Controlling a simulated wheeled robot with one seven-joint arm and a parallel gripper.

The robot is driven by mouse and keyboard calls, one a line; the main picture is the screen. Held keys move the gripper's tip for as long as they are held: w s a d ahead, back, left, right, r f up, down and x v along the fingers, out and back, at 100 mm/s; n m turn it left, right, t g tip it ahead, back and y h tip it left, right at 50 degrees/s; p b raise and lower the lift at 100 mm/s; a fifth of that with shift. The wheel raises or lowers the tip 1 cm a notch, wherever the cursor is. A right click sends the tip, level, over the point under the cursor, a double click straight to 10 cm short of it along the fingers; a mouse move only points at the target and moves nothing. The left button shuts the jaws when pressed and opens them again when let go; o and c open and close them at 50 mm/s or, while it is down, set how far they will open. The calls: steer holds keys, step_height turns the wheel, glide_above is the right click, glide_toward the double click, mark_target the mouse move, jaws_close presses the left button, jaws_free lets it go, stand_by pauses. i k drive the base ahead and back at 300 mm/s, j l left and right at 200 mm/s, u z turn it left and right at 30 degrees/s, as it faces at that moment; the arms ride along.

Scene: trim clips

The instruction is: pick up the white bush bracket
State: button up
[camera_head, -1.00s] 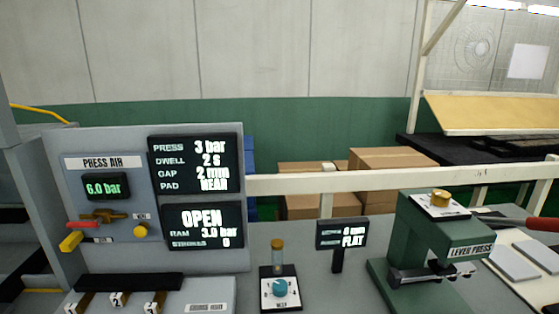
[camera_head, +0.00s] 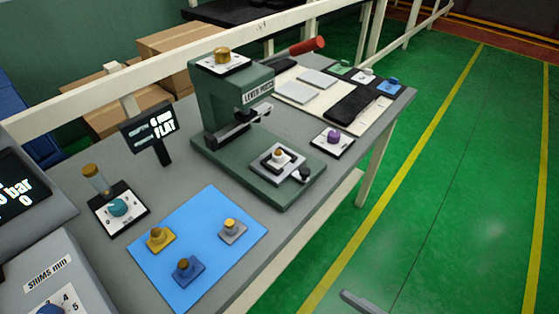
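A pale grey-white bracket (camera_head: 232,232) with a yellowish bush on top sits upright near the right corner of the blue mat (camera_head: 205,208). It looks like the white bush bracket. A yellow bracket (camera_head: 158,240) and a blue bracket (camera_head: 188,271), each with a brownish bush, share the mat.
The green lever press (camera_head: 222,95) stands behind the mat, with a small pale fixture on its base. The table's front-right edge borders open green floor (camera_head: 440,200).

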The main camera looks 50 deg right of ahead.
mark_target(277, 162)
steer(key=j+z, duration=0.1)
steer(key=z, duration=0.8)
steer(key=j+z, duration=0.4)
steer(key=k+j+z, duration=0.15)
steer(key=j+z, duration=0.3)
steer(key=k+j+z, duration=0.15)
steer(key=j+z, duration=0.25)
steer(key=k+j, duration=0.2)
steer(key=j, duration=0.15)
steer(key=k+j+z, duration=0.1)
steer(key=j, duration=0.3)
steer(key=k+j, duration=0.25)
steer(key=j, duration=0.1)
